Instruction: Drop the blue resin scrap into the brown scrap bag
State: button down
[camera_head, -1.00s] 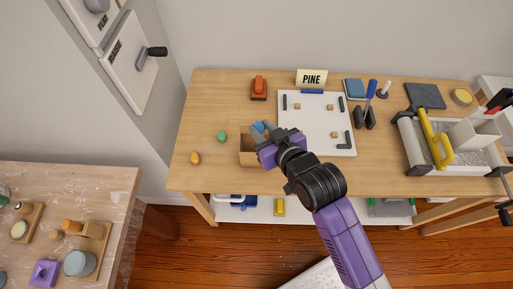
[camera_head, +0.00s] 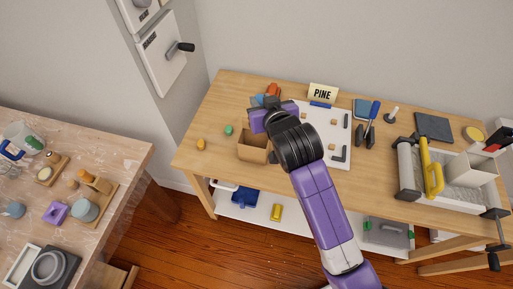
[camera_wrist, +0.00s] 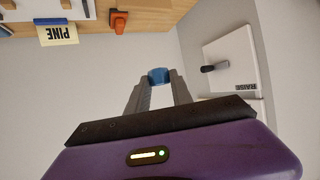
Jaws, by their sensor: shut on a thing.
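The blue resin scrap (camera_wrist: 158,76) is between the two fingertips of my gripper (camera_wrist: 159,82) in the wrist view. My gripper is shut on it and holds it in the air. In the head view a bit of the blue scrap (camera_head: 260,99) shows just beyond my gripper (camera_head: 264,104). The brown scrap bag (camera_head: 253,154) stands open on the wooden bench, below my gripper in the picture. My wrist covers part of its right side, and I cannot see what is inside.
An orange tool (camera_head: 272,90) lies behind my gripper. A green piece (camera_head: 229,130) and a yellow piece (camera_head: 201,144) lie left of the bag. A white board (camera_head: 335,130) with small parts and a PINE sign (camera_head: 322,94) are to the right.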

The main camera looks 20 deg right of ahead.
notch_tip(320, 180, down, 6)
jog(key=b, duration=0.5)
jog(key=shift+r, duration=0.15)
jog(key=c, duration=1.1)
grip_release()
jog(key=shift+o, duration=0.2)
jog(key=b+v, duration=0.1)
jog(key=v, duration=0.7)
jog(key=shift+w, duration=0.1)
